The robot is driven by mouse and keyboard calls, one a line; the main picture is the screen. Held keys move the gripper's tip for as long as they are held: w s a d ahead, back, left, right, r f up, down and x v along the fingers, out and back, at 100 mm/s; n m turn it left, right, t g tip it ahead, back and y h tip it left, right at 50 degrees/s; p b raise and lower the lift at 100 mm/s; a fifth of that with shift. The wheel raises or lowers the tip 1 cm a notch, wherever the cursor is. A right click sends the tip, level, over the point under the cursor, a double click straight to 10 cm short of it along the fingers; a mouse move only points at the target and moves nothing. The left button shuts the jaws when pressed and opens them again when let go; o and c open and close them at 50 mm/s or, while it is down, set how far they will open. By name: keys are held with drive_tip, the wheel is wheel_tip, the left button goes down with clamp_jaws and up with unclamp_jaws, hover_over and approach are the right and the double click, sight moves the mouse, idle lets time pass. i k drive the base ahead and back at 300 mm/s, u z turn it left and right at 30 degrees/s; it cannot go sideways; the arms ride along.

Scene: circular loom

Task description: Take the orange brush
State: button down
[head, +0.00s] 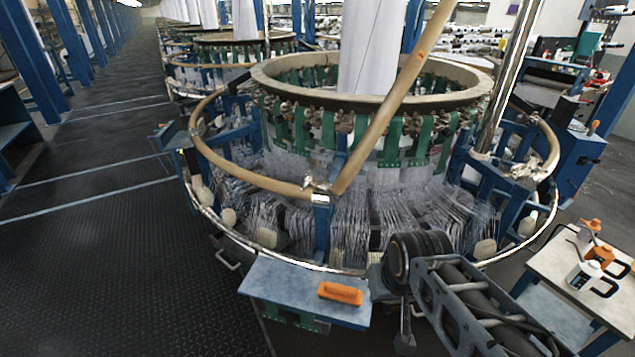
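The orange brush (341,293) lies on the right half of a pale blue-grey shelf (283,287) at the front of the loom, its long side running roughly left to right. Nothing touches it from above. My arm comes in from the bottom right and ends just right of the shelf. What looks like my gripper (404,341) hangs downward there, to the right of the brush and apart from it. It is small and dark, and its fingers cannot be made out clearly.
The circular loom (368,88), with its wooden ring and curved rails, stands behind the shelf. Blue posts stand around the loom. The dark floor (110,250) at the left is clear.

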sight(327, 291)
drive_tip(key=u, duration=0.45)
drive_tip(key=k, duration=0.55)
drive_tip(key=u, duration=0.95)
drive_tip(key=i, duration=1.4)
drive_tip(key=z, duration=0.55)
